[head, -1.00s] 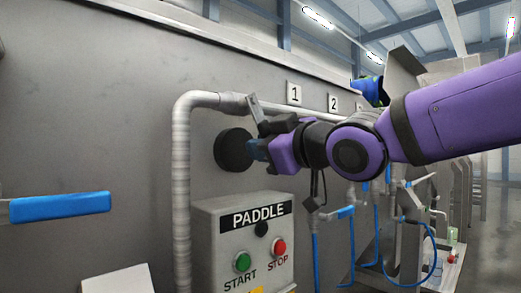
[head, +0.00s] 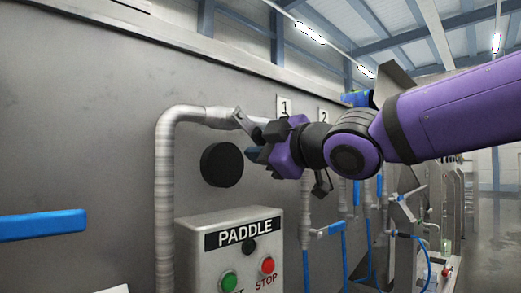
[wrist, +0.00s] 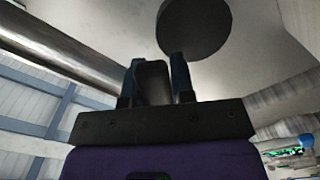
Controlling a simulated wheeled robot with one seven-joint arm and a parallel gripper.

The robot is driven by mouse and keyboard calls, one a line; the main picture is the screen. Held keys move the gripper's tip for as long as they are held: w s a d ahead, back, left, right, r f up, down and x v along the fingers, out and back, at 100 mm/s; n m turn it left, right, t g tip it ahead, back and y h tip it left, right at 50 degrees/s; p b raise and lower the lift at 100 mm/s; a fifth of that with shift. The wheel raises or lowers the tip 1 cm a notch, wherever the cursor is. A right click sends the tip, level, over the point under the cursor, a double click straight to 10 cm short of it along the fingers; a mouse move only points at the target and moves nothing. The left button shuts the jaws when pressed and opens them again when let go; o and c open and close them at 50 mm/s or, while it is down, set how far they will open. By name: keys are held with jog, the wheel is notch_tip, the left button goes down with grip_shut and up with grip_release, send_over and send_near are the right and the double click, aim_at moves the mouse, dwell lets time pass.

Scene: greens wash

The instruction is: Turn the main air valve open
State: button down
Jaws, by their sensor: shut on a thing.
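The main air valve appears to be the fitting (head: 220,117) at the right end of the thick pipe, above the PADDLE box. Its grey lever (head: 245,123) slants down and right from the pipe to my gripper. My gripper (head: 256,154) is in front of the wall, just right of a black disc, with its jaws shut on the lever's lower end. The wrist view shows the blue-black fingers (wrist: 155,60) with a dark grey piece between them, seemingly the lever's end. My gripper's body hides the grip itself in the head view.
A black round disc (head: 222,165) on the wall is close left of the fingertips. The PADDLE box (head: 205,250) with green and red buttons is below. A blue handle (head: 40,225) juts in at left. Blue-handled valves and pipes (head: 335,228) stand at right.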

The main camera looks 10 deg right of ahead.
jog(key=c, duration=1)
grip_release()
jog(key=shift+o, duration=0.2)
